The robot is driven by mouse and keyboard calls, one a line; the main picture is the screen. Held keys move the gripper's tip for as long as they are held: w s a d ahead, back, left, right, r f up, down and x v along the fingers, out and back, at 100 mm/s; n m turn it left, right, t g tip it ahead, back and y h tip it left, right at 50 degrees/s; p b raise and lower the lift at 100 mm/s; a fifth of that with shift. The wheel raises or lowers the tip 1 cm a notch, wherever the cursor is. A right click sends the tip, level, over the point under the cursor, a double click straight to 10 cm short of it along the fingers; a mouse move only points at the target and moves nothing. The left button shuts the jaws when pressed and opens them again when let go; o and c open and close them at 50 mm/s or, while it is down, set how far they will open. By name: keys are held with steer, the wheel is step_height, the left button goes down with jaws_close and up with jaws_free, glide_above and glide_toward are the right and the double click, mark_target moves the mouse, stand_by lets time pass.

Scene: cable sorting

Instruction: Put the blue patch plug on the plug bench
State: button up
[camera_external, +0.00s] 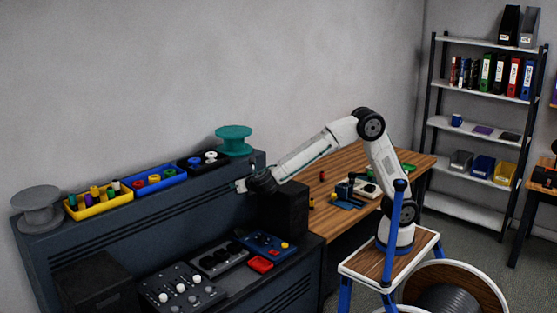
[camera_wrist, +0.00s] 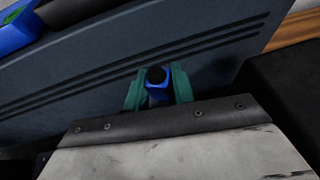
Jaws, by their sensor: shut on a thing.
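The blue patch plug (camera_wrist: 158,95), with a black end, sits between the green fingers of my gripper (camera_wrist: 157,86) in the wrist view. My gripper is shut on it, in front of the dark panel. In the external view my gripper (camera_external: 240,186) is beside the dark console's upper right part, below the teal spool. The plug is too small to make out there. A wooden bench (camera_external: 345,158) with small coloured parts stands to the right; I cannot tell for certain whether it is the plug bench.
A yellow tray (camera_external: 98,214), a blue tray (camera_external: 158,188) and a black tray (camera_external: 207,167) line the console top, between a grey spool (camera_external: 38,208) and a teal spool (camera_external: 234,140). A black box (camera_external: 284,208) stands below my forearm. Control panels cover the console's lower shelf.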

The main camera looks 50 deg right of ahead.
steer(key=w+d+r+m+g+h, duration=0.1)
steer(key=w+d+r+m+h, duration=0.2)
steer(key=d, duration=0.7)
steer(key=w+d+r+h, duration=0.1)
steer(key=w+d+r, duration=0.25)
steer(key=d, duration=0.65)
steer(key=w+d+r+m+g+h, duration=0.1)
steer(key=w+d+r+m+h, duration=0.3)
steer(key=d, duration=0.6)
steer(key=d+f+n+y, duration=0.2)
steer(key=d+f, duration=0.8)
steer(key=f, duration=0.6)
steer(key=shift+n+y, duration=0.3)
steer(key=shift+y, duration=0.3)
steer(key=s+d+f, duration=0.1)
steer(key=f, duration=0.3)
steer(key=s+d+f, duration=0.1)
steer(key=s+f, duration=0.1)
steer(key=f, duration=0.3)
steer(key=s+d+f, duration=0.1)
steer(key=f, duration=0.3)
steer(key=shift+s+d+f, duration=0.1)
steer(key=shift+s+f, duration=0.2)
steer(key=shift+s, duration=0.1)
steer(key=w, duration=0.5)
steer(key=w+f, duration=0.1)
steer(key=w, duration=1)
steer(key=shift+f, duration=1.95)
steer(key=shift+f, duration=0.15)
